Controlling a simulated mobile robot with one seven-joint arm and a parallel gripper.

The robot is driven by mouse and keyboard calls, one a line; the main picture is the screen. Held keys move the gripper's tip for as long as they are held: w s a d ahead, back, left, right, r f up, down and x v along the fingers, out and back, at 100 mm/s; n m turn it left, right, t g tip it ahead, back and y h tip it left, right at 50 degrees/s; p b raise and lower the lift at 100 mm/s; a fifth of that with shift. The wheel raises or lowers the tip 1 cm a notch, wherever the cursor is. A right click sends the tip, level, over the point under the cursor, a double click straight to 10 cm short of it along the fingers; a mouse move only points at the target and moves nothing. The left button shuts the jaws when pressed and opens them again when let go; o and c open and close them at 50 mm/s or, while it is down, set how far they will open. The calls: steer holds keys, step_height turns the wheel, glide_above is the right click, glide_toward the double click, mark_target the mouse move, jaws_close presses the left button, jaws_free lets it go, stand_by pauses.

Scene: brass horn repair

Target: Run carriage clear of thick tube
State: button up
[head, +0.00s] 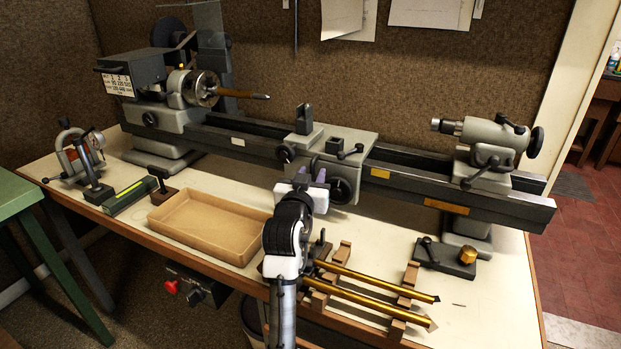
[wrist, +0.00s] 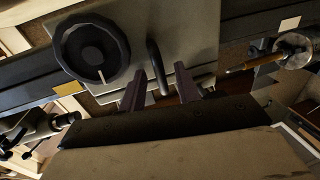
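The carriage (head: 345,143) sits mid-way along the lathe bed, with a dark handwheel (head: 345,184) on its front; the wheel also shows in the wrist view (wrist: 90,48). My gripper (head: 311,173) is at the carriage front, left of the wheel. In the wrist view, its two fingers (wrist: 159,78) are apart, with a dark upright handle (wrist: 157,60) between them; contact cannot be told. A brown tapered rod (head: 240,94) sticks out of the chuck (head: 201,88), left of the carriage. Two brass tubes (head: 375,281) lie on wooden blocks; I cannot tell which tube is the thick one.
The tailstock (head: 485,140) stands at the bed's right end. Bare bed (head: 415,172) lies between it and the carriage. A tan tray (head: 205,252) is on the bench at front left. A dark block with a brass nut (head: 467,256) stands at front right.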

steer(key=s+a+b, duration=0.2)
steer(key=s+b, duration=0.1)
steer(key=s, duration=1)
steer(key=shift+s, duration=0.35)
